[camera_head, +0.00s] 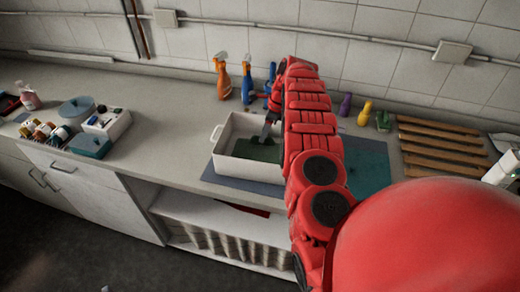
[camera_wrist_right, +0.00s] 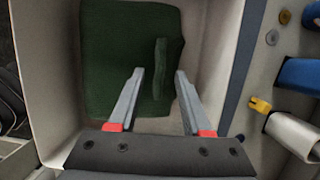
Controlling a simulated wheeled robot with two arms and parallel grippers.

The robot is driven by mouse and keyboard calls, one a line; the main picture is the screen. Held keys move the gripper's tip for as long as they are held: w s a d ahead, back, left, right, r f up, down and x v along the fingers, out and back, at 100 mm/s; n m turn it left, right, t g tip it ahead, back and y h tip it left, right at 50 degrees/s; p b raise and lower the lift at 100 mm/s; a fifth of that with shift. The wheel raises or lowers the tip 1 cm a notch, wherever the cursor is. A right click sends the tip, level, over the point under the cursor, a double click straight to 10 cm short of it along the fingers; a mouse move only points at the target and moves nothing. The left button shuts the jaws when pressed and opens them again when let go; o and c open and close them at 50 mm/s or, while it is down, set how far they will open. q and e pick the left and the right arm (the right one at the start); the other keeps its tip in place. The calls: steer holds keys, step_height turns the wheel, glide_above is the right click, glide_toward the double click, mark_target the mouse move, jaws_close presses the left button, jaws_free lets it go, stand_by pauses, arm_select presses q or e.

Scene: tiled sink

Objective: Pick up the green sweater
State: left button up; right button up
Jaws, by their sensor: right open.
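The green sweater (camera_head: 262,152) lies folded in a white bin (camera_head: 238,167) on the counter. In the right wrist view the dark green sweater (camera_wrist_right: 112,62) lies flat on the bin's floor, with a raised fold (camera_wrist_right: 160,68) near its right side. My right gripper (camera_head: 266,138) reaches down into the bin from above. In the right wrist view the right gripper (camera_wrist_right: 160,75) is open, its two fingers apart, with the fold's lower part between or just beyond the tips. Whether they touch the sweater I cannot tell. My left gripper is not in view.
Spray bottles stand behind the bin, one orange (camera_head: 222,77) and one blue (camera_head: 247,80). A wooden rack (camera_head: 440,150) lies at the right, near a yellow bottle (camera_head: 365,113). Small bottles (camera_head: 45,131) and boxes (camera_head: 107,122) stand at the left. The counter (camera_head: 165,140) left of the bin is clear.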

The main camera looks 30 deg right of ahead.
steer(key=shift+w+a+f, duration=0.15)
steer(key=shift+f, duration=0.35)
jaws_close()
stand_by(1.2)
